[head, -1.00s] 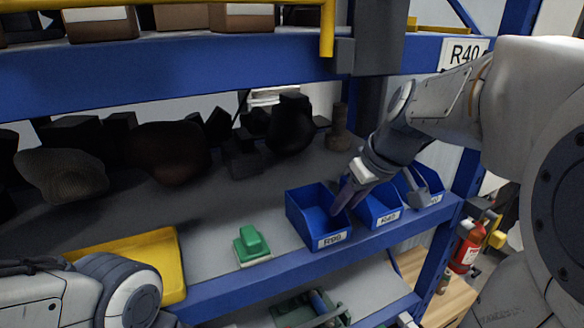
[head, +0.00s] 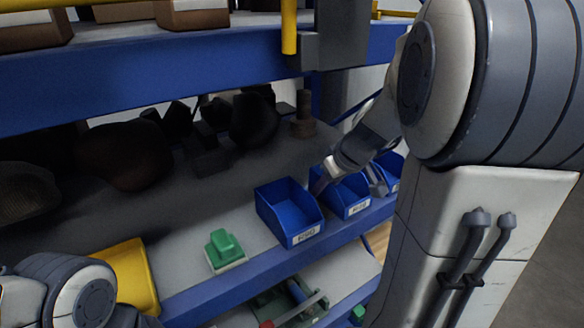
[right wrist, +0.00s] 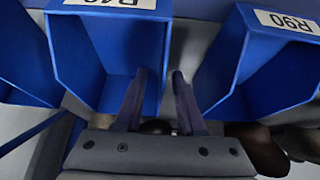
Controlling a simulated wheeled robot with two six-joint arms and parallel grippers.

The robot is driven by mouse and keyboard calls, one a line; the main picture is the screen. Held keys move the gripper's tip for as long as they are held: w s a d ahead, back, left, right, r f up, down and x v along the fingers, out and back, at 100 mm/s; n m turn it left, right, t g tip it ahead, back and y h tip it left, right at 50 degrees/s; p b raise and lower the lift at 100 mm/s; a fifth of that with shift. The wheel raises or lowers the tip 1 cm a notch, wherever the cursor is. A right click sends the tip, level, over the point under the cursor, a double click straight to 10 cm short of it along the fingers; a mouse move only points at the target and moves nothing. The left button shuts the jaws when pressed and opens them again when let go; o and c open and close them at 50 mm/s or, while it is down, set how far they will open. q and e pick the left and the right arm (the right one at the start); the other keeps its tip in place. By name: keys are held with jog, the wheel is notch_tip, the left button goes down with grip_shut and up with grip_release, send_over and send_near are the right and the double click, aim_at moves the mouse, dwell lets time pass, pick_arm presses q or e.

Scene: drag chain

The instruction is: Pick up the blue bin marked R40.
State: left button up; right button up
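The blue bin marked R40 (head: 357,208) stands on the grey shelf, between the bin marked R90 (head: 306,236) and another blue bin. In the right wrist view the R40 bin (right wrist: 85,50) is upside down at the left, its label cut by the top edge. My right gripper (head: 347,186) is low over the R40 bin. Its fingers (right wrist: 158,98) are apart, one over the bin's inside and one in the gap towards the R90 bin, with the R40 side wall between them. Contact cannot be told. My left arm shows at the lower left, without its fingers.
A third blue bin (head: 394,172) stands close to the right of R40. A green block (head: 225,247) and a yellow tray (head: 133,272) are on the shelf at left. Dark lumps lie at the back. A blue upper beam (head: 150,95) and a grey post (head: 343,40) are above.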

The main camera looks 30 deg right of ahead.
jog(key=shift+x, duration=0.8)
grip_shut()
dwell(0.8)
